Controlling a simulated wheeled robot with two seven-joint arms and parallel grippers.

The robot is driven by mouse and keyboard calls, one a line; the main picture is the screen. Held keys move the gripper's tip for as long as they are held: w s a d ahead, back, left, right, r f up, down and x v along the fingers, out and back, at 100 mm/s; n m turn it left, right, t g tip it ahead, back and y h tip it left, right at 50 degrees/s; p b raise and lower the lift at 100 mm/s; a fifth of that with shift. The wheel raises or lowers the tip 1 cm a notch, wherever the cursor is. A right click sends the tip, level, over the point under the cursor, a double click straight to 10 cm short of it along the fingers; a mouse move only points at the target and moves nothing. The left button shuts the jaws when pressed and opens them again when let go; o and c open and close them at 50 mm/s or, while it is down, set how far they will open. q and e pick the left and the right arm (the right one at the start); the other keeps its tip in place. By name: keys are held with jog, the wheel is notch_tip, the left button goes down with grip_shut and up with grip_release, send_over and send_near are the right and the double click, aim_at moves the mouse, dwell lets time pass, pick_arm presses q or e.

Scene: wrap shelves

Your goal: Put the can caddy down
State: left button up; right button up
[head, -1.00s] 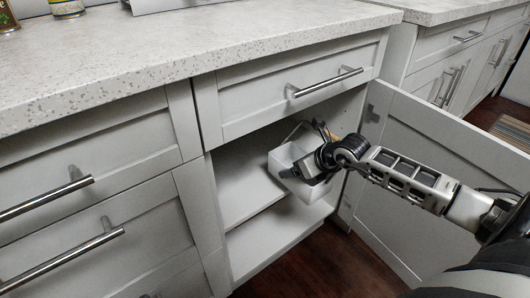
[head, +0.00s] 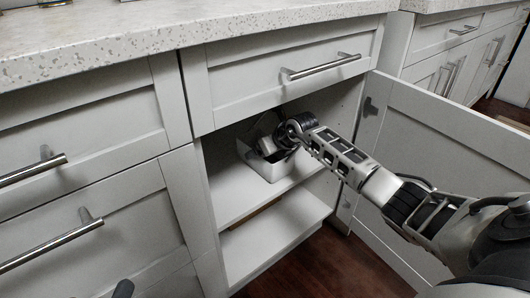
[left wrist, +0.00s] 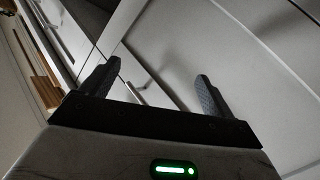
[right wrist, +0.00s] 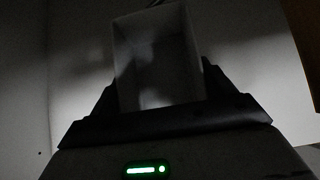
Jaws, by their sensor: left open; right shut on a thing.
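The can caddy (head: 273,172) is a white open box inside the open lower cabinet, over the upper shelf (head: 232,192). It looks roughly level; I cannot tell whether its base touches the shelf. My right gripper (head: 272,147) reaches in from the right and is shut on the caddy. In the right wrist view the caddy (right wrist: 155,50) fills the space between the fingers (right wrist: 157,88), and its dark interior shows. My left gripper (left wrist: 155,88) is open and empty, in front of grey cabinet fronts.
The open cabinet door (head: 440,160) stands to the right of my right arm. A drawer (head: 290,70) and the speckled countertop (head: 180,30) lie above the opening. The lower shelf (head: 275,235) is bare, and the upper shelf's left part is free.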

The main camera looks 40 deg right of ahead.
jog(key=shift+f, duration=0.15)
jog(key=o, duration=1.3)
jog(key=shift+c, duration=0.2)
jog(key=shift+s+r, duration=0.1)
jog(key=shift+r, duration=0.15)
pick_arm(q)
jog(key=shift+a+f+m+g+y+p, duration=0.4)
jog(key=shift+f+m+y+p, duration=0.2)
jog(key=shift+p, duration=1.2)
pick_arm(e)
jog(key=v, duration=0.7)
pick_arm(q)
jog(key=shift+r, duration=0.15)
pick_arm(e)
jog(key=shift+s, duration=0.1)
